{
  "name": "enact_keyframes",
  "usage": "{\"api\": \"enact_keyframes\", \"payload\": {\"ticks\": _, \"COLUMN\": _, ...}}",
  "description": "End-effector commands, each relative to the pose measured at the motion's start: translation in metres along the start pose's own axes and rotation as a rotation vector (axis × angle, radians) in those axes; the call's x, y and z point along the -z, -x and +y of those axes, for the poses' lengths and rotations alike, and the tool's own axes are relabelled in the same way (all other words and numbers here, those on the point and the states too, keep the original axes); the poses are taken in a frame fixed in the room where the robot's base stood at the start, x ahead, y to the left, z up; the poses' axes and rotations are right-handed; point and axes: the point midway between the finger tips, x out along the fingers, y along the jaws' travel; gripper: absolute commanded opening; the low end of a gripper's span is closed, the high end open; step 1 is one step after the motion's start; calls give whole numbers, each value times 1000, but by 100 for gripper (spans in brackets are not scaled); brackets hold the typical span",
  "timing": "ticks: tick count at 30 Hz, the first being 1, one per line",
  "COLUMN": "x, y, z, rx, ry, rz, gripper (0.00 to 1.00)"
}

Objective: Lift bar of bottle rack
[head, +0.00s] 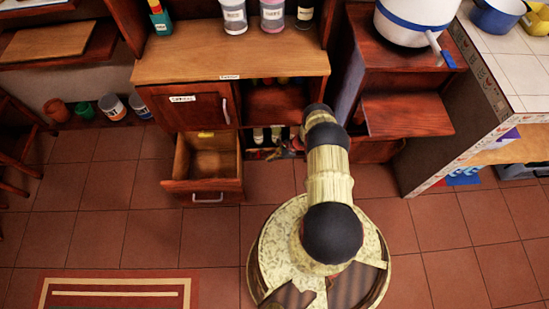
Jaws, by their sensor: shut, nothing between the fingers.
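The bottle rack (256,153) is the low, dark compartment at the right of the wooden cabinet's base. Several small bottles (258,135) stand in it, and its bar is too small and dark to make out. My gripper (283,152) is at the rack's front right, low down and partly hidden by my own arm. It looks shut and holds nothing. I cannot tell whether it touches the bar.
An open, empty drawer (210,165) juts out just left of the rack. A wooden cupboard (408,114) with a white pot (408,22) stands to the right, beside a tiled counter (520,75). The tiled floor (205,240) in front is mostly clear.

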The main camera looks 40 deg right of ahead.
Motion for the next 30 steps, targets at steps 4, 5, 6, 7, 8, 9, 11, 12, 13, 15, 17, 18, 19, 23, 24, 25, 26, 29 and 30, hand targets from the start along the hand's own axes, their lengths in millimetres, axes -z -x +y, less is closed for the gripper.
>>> {"api": "enact_keyframes", "payload": {"ticks": 4, "x": 2, "y": -28, "z": 0, "rx": -1, "ry": 3, "rz": 0, "gripper": 0}}
{"api": "enact_keyframes", "payload": {"ticks": 5, "x": 1, "y": -33, "z": 0, "rx": -1, "ry": 3, "rz": 0, "gripper": 0}}
{"api": "enact_keyframes", "payload": {"ticks": 6, "x": 1, "y": -39, "z": 0, "rx": -2, "ry": 3, "rz": 0, "gripper": 0}}
{"api": "enact_keyframes", "payload": {"ticks": 7, "x": 1, "y": -44, "z": 1, "rx": -2, "ry": 2, "rz": -1, "gripper": 0}}
{"api": "enact_keyframes", "payload": {"ticks": 8, "x": 1, "y": -48, "z": 1, "rx": -1, "ry": 2, "rz": -1, "gripper": 0}}
{"api": "enact_keyframes", "payload": {"ticks": 9, "x": -4, "y": -42, "z": -2, "rx": 2, "ry": 2, "rz": -1, "gripper": 0}}
{"api": "enact_keyframes", "payload": {"ticks": 11, "x": -9, "y": -36, "z": -2, "rx": 2, "ry": 2, "rz": -1, "gripper": 0}}
{"api": "enact_keyframes", "payload": {"ticks": 12, "x": -12, "y": -34, "z": -2, "rx": 1, "ry": 1, "rz": -1, "gripper": 0}}
{"api": "enact_keyframes", "payload": {"ticks": 13, "x": -14, "y": -32, "z": -3, "rx": 2, "ry": 2, "rz": 0, "gripper": 0}}
{"api": "enact_keyframes", "payload": {"ticks": 15, "x": -19, "y": -29, "z": -1, "rx": 1, "ry": 1, "rz": 0, "gripper": 0}}
{"api": "enact_keyframes", "payload": {"ticks": 17, "x": -22, "y": -26, "z": -1, "rx": 1, "ry": 2, "rz": 0, "gripper": 0}}
{"api": "enact_keyframes", "payload": {"ticks": 18, "x": -24, "y": -25, "z": -1, "rx": 0, "ry": 1, "rz": 0, "gripper": 0}}
{"api": "enact_keyframes", "payload": {"ticks": 19, "x": -26, "y": -24, "z": -1, "rx": 0, "ry": 1, "rz": 0, "gripper": 0}}
{"api": "enact_keyframes", "payload": {"ticks": 23, "x": -30, "y": -20, "z": -1, "rx": 0, "ry": 1, "rz": 0, "gripper": 0}}
{"api": "enact_keyframes", "payload": {"ticks": 24, "x": -31, "y": -19, "z": 0, "rx": 0, "ry": 1, "rz": 0, "gripper": 0}}
{"api": "enact_keyframes", "payload": {"ticks": 25, "x": -31, "y": -19, "z": 0, "rx": 0, "ry": 1, "rz": 0, "gripper": 0}}
{"api": "enact_keyframes", "payload": {"ticks": 26, "x": -31, "y": -19, "z": 0, "rx": 0, "ry": 1, "rz": 0, "gripper": 0}}
{"api": "enact_keyframes", "payload": {"ticks": 29, "x": -32, "y": -18, "z": 0, "rx": 0, "ry": 1, "rz": 0, "gripper": 0}}
{"api": "enact_keyframes", "payload": {"ticks": 30, "x": -32, "y": -18, "z": 0, "rx": 0, "ry": 1, "rz": 0, "gripper": 0}}
